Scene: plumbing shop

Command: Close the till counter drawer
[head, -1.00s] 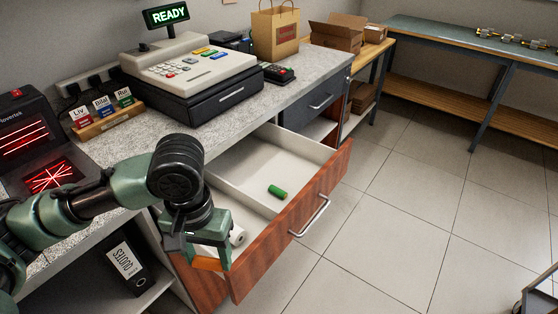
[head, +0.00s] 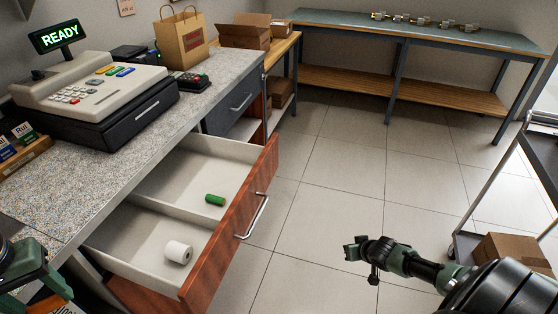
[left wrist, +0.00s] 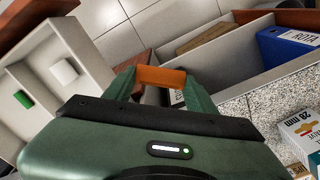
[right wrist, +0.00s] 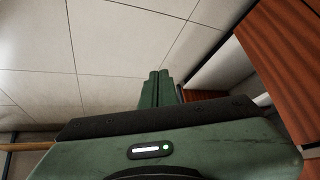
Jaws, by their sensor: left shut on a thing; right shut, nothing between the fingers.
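The till counter drawer (head: 222,262) stands open, its reddish wood front and metal handle (head: 254,216) facing the aisle. A divider splits its white inside; a green cylinder (head: 215,200) lies in the far compartment and a white paper roll (head: 178,252) in the near one. Both also show at the left of the left wrist view. My left gripper (left wrist: 162,78) is shut on an orange block (left wrist: 163,76), near the counter; only part of that arm shows in the head view. My right gripper (head: 350,251) is shut and empty, over the floor right of the drawer, apart from it.
The counter (head: 65,196) carries the cash register (head: 95,90), a card terminal (head: 193,82) and a paper bag (head: 181,40). A closed dark drawer (head: 232,112) is further along. A workbench (head: 420,33) stands behind. A cart with a cardboard box (head: 512,250) is at right. The floor between is clear.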

